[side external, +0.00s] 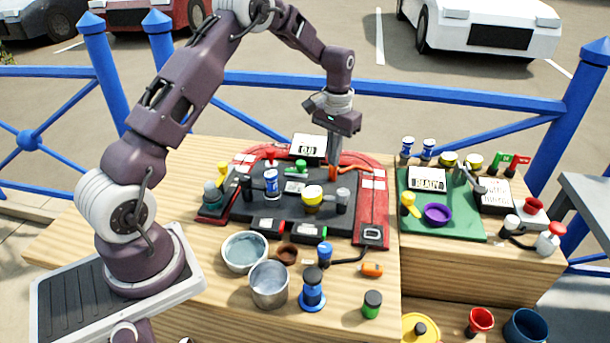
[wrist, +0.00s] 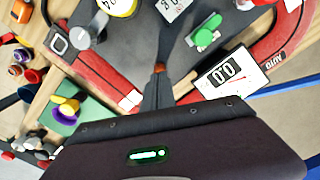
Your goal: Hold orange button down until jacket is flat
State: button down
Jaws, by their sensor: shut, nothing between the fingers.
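The orange button (side external: 332,172) is at the far right part of a dark grey panel (side external: 260,208). It also shows in the wrist view (wrist: 159,67), right at my fingertips. My gripper (side external: 333,158) points straight down over it, shut and empty. The fingertips are at the button's top and hide part of it; I cannot tell whether they press it. The red jacket (side external: 372,215), with white patches, lies in a U shape around the dark panel. How much air is in it is hard to judge.
A white display (wrist: 228,74) near the button appears to read 0.0. Bottles, jars and a green-topped switch (side external: 295,187) crowd the panel. Metal cups (side external: 269,286) stand in front. A green mat (side external: 460,226) with a purple bowl (side external: 438,214) lies at right.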

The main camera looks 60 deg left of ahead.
jog(key=shift+r, duration=3.5)
jog(key=s+d+r+m+t, duration=0.1)
jog(key=s+d+r, duration=0.4)
jog(key=s+r, duration=0.15)
jog(key=s+d+r+t, duration=0.2)
jog(key=s+d+r, duration=0.2)
jog(key=s+r, duration=0.3)
jog(key=s+d+m+t, duration=0.1)
jog(key=s+d, duration=0.2)
jog(key=s, duration=0.6)
jog(key=s+d+m+t, duration=0.1)
jog(key=s+d, duration=0.2)
jog(key=s, duration=0.7)
jog(key=shift+d+f+t, duration=0.15)
jog(key=shift+f+t, duration=0.15)
jog(key=c, duration=2.2)
grip_release()
jog(key=shift+w, duration=0.1)
